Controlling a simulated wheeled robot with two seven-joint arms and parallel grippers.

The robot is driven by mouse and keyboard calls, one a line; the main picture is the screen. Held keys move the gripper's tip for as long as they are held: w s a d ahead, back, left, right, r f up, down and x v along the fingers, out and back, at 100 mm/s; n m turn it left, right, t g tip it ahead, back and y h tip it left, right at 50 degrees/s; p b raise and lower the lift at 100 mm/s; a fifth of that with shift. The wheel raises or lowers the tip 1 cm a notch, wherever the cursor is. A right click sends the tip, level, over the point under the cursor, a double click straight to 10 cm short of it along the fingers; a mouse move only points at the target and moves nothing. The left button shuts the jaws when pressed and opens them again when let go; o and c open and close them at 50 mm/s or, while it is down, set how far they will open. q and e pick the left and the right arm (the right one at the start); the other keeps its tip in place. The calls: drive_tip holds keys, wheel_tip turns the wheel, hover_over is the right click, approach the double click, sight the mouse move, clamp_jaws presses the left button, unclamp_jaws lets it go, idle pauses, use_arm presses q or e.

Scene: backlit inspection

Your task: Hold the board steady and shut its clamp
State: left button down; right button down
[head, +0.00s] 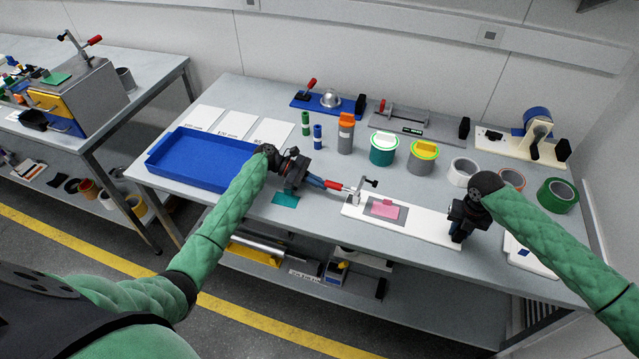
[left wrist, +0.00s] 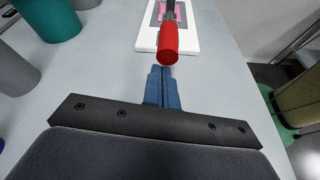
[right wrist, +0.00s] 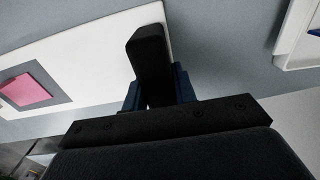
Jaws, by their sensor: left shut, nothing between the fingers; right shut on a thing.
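The white board (head: 408,226) lies on the bench with a pink piece (head: 384,209) on a grey square in its middle. The clamp (head: 357,196) stands at the board's left end. Its red handle (head: 334,185) points left, and its dark-tipped arm is raised, clear of the pink piece. My left gripper (head: 322,183) is shut and empty, with its fingertips right by the end of the red handle (left wrist: 168,43); I cannot tell whether they touch. My right gripper (head: 459,232) is shut on the black block (right wrist: 150,55) at the board's right end.
A blue tray (head: 205,160) and a teal piece (head: 286,199) lie to the left. Behind the board stand an orange-capped grey bottle (head: 345,136), jars (head: 383,149) and tape rolls (head: 462,171). Other clamp fixtures (head: 418,122) line the back. The board is near the bench's front edge.

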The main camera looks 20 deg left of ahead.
use_arm(q)
drive_tip(key=shift+r+y, duration=0.3)
use_arm(e)
drive_tip(key=shift+f, duration=0.15)
